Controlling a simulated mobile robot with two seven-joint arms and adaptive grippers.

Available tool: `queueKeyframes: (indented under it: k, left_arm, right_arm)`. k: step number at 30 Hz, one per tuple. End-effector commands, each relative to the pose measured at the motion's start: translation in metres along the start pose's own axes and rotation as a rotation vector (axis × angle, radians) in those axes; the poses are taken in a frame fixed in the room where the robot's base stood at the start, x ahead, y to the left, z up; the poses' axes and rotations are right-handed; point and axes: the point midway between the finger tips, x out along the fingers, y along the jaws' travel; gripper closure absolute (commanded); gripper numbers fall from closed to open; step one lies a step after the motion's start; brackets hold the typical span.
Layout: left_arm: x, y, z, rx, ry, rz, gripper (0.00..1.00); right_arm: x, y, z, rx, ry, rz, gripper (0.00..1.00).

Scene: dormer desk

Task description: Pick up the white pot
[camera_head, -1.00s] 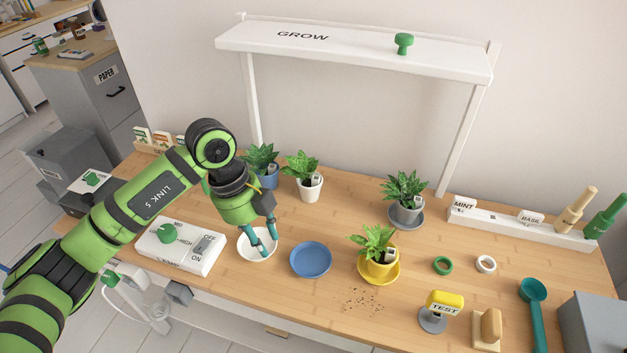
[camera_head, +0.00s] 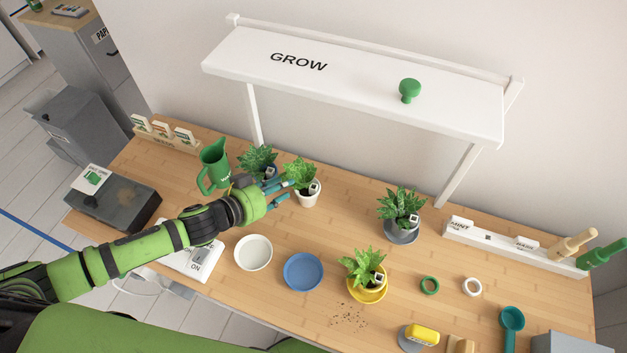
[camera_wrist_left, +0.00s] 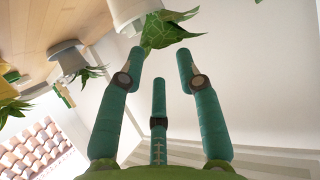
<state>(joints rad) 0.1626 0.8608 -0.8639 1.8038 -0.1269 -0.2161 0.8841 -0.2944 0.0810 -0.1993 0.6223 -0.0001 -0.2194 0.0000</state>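The white pot (camera_head: 307,200) with a leafy green plant (camera_head: 299,174) and a small tag stands upright on the desk, below the left part of the shelf. My left gripper (camera_head: 283,190) is just left of it, with its fingers pointing at the pot. In the left wrist view the white pot (camera_wrist_left: 124,11) is at the top edge, partly cut off. The fingers (camera_wrist_left: 160,65) are spread and empty there, with leaves beyond the tips. I cannot tell whether a fingertip touches the pot. My right gripper is not in view.
A blue pot with a plant (camera_head: 258,161) and a green jug (camera_head: 214,168) stand close behind and left of my gripper. A white saucer (camera_head: 253,253), blue saucer (camera_head: 304,272), yellow pot (camera_head: 371,281) and grey pot (camera_head: 403,227) are around. The white shelf (camera_head: 350,85) overhangs the back.

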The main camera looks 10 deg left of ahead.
Motion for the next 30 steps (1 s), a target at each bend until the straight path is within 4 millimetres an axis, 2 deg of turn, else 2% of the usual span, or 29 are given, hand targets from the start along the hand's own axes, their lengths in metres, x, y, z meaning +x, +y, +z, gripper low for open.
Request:
queueKeyframes:
  k: [8, 18, 28, 29, 30]
  left_arm:
    - [0.023, -0.001, -0.001, -0.002, -0.001, -0.003, 0.66]
    - [0.063, -0.001, 0.001, -0.003, 0.0, -0.002, 0.66]
    - [0.068, -0.001, 0.001, -0.002, 0.0, 0.0, 0.66]
    - [0.068, -0.001, 0.001, -0.002, 0.0, -0.001, 0.78]
    - [0.068, -0.001, 0.001, -0.002, 0.0, -0.001, 0.94]
  right_arm:
    - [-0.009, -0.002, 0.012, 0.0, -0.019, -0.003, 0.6]
    - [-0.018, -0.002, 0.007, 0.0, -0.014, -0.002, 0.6]
    - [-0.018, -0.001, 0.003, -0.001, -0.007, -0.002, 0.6]
    - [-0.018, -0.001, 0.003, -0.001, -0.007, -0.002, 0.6]
    - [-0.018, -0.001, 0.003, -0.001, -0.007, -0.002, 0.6]
